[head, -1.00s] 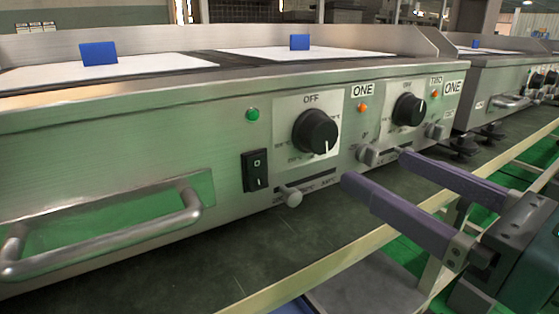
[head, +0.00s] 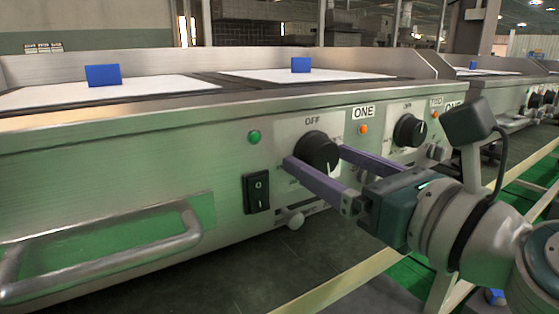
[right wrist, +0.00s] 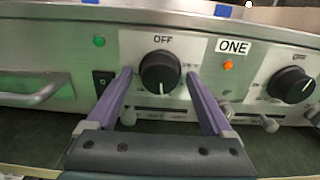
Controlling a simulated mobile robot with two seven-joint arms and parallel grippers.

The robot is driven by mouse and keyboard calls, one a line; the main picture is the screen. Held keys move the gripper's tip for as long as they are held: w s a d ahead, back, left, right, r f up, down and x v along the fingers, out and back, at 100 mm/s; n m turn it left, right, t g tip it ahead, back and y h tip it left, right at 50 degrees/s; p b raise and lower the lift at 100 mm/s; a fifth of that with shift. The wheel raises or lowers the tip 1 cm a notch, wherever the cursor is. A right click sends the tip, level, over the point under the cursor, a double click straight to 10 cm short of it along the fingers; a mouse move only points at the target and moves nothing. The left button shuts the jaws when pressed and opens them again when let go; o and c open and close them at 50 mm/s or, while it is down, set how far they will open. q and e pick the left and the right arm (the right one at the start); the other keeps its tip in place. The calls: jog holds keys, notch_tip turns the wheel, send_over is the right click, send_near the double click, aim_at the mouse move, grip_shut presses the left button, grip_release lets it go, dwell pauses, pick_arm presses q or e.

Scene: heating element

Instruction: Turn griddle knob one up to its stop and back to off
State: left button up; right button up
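Griddle knob one (head: 318,150) is a round black knob on the steel front panel, under the word OFF and left of the ONE label (head: 363,112). In the right wrist view the knob (right wrist: 160,71) has its white mark pointing down, away from OFF. My right gripper (head: 315,154) is open, with purple fingers on either side of the knob. In the right wrist view the gripper (right wrist: 160,72) shows a gap between each finger and the knob. In the head view the knob's lower part is partly hidden by the fingers. My left gripper is not in view.
A second knob (head: 409,130) sits to the right. A black rocker switch (head: 256,193), a green lamp (head: 254,137) and an orange lamp (head: 363,129) are on the panel. A small metal knob (head: 294,220) sticks out below. A bar handle (head: 100,256) is at left.

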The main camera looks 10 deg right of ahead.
jog(key=c, duration=1.3)
